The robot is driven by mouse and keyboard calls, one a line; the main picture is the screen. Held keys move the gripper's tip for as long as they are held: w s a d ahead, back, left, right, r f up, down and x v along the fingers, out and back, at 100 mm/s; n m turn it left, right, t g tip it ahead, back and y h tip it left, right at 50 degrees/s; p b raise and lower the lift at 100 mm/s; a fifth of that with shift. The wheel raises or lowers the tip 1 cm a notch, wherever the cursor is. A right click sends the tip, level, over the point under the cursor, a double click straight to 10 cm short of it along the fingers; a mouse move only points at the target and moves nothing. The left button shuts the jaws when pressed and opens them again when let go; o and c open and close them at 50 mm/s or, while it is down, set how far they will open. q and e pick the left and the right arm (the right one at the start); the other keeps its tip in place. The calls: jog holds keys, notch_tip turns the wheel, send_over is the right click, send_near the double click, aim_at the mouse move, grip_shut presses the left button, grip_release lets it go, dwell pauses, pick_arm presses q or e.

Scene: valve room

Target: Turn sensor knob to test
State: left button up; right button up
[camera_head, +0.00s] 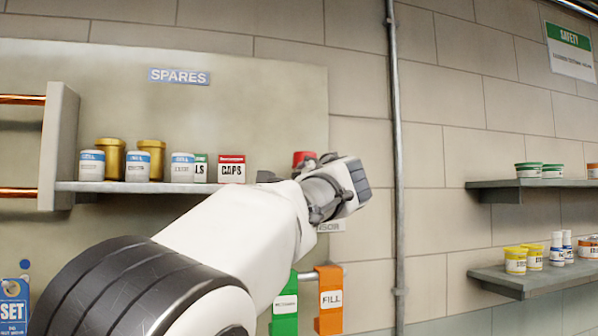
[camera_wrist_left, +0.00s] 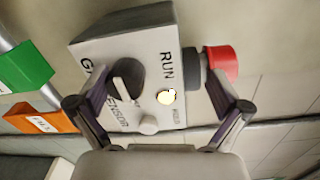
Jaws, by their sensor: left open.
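The gas sensor box (camera_wrist_left: 175,35) is a pale grey housing on the wall, seen at an angle in the left wrist view. Its face carries a dark round knob (camera_wrist_left: 128,78) with a light pointer bar, a RUN label, a lit yellowish lamp (camera_wrist_left: 166,97) and a small white round part (camera_wrist_left: 148,124). A red cap (camera_wrist_left: 220,65) sticks out from its side; it also shows in the head view (camera_head: 303,157). My left gripper (camera_wrist_left: 157,95) is open in front of the face, with fingers to either side of the knob and lamp. In the head view my left gripper (camera_head: 335,190) hides most of the box.
A spares shelf (camera_head: 130,187) with tubs and cartons is left of the gripper. A green tag (camera_head: 285,310) and an orange FILL tag (camera_head: 330,300) hang below. A vertical pipe (camera_head: 396,130) runs close on the right. Two shelves with jars stand further right.

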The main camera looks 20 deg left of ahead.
pick_arm(q)
notch_tip(320, 180, up, 8)
jog(key=s, duration=0.2)
jog(key=shift+g, duration=0.6)
jog(key=f, duration=0.2)
jog(key=w+f, duration=0.1)
jog(key=f, duration=0.1)
jog(key=w+f, duration=0.1)
jog(key=f, duration=0.1)
jog(key=shift+w+a+f, duration=0.25)
jog(key=shift+f, duration=0.15)
jog(key=shift+s+d+f+b, duration=0.15)
jog(key=shift+f+b, duration=0.2)
jog(key=shift+f, duration=0.1)
jog(key=shift+c, duration=0.4)
jog(key=shift+s+d+f, duration=0.1)
jog(key=shift+s+d, duration=0.05)
jog(key=shift+s, duration=0.1)
jog(key=shift+c, duration=0.8)
jog(key=shift+s+d+f+b, duration=0.15)
jog(key=shift+s+f+b, duration=0.1)
jog(key=shift+b, duration=0.4)
jog(key=f+b+v, duration=0.1)
jog(key=v, duration=0.6)
jog(key=shift+r+b, duration=0.2)
jog(key=shift+b, duration=0.15)
